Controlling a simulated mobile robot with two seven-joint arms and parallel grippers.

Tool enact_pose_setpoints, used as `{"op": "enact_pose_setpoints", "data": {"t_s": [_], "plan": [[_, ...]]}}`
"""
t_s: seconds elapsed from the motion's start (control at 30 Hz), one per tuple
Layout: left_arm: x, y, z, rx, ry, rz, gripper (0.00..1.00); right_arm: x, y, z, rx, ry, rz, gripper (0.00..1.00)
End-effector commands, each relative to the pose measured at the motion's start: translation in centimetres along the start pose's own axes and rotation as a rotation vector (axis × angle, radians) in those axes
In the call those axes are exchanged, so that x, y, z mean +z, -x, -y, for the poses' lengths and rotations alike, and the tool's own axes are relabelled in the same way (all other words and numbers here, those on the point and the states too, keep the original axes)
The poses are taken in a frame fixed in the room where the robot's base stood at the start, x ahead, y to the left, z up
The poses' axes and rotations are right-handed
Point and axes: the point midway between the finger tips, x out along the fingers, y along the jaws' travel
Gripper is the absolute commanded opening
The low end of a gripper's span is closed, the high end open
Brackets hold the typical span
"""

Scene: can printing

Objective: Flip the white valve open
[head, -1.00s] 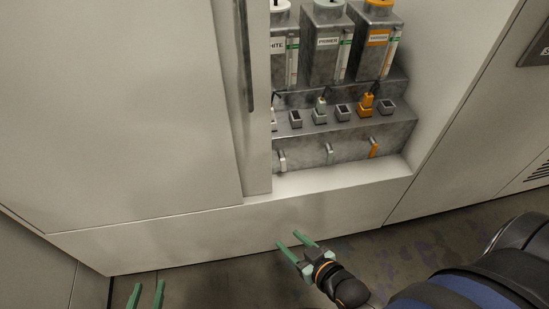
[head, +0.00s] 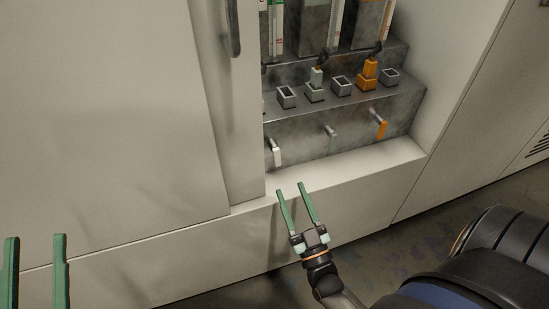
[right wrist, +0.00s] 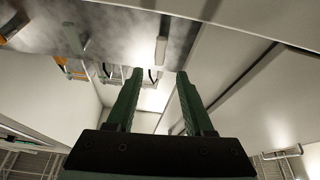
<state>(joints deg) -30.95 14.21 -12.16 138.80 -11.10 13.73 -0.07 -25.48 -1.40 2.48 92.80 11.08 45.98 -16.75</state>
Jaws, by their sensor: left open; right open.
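The white valve (head: 276,153) is a small light handle hanging down on the front of the grey metal step, at its left end. It also shows in the right wrist view (right wrist: 161,51), at top centre beyond my fingertips. My right gripper (head: 290,187) is open and empty, in front of and below the white valve, with its green fingers pointing toward the cabinet. Its fingers also show in the right wrist view (right wrist: 160,72), apart from the valve. My left gripper (head: 35,237) is open and empty at the lower left.
A grey-green valve (head: 331,139) and an orange valve (head: 381,129) are further right on the same step. Square sockets (head: 287,97) and an orange plug (head: 369,74) are above. A white cabinet panel (head: 110,120) stands to the left, and a white ledge (head: 345,170) runs below.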

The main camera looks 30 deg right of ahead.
Motion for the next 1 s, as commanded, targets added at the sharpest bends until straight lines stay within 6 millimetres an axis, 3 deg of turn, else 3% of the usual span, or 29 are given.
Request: {"op": "enact_pose_setpoints", "data": {"t_s": [0.3, 0.5, 0.7, 0.97, 1.0], "plan": [[-2.7, -0.1, 0.1, 0.006, -0.033, -0.112, 0.5, -0.1, -6.6, 0.0, -0.001, -0.001, -0.005, 0.53], [-4.5, 0.1, 0.0, 0.011, -0.053, -0.189, 0.5, 0.0, -9.7, 0.0, -0.001, -0.001, -0.003, 0.53], [-5.5, 0.2, 0.0, 0.012, -0.062, -0.225, 0.5, -0.1, -10.9, 0.0, -0.001, -0.001, 0.0, 0.53], [-5.7, 0.2, 0.0, 0.013, -0.064, -0.233, 0.5, 0.0, -11.0, 0.0, -0.002, -0.001, 0.001, 0.53], [-5.7, 0.2, 0.0, 0.013, -0.064, -0.233, 0.5, 0.0, -11.0, 0.0, -0.002, -0.001, 0.001, 0.49]]}}
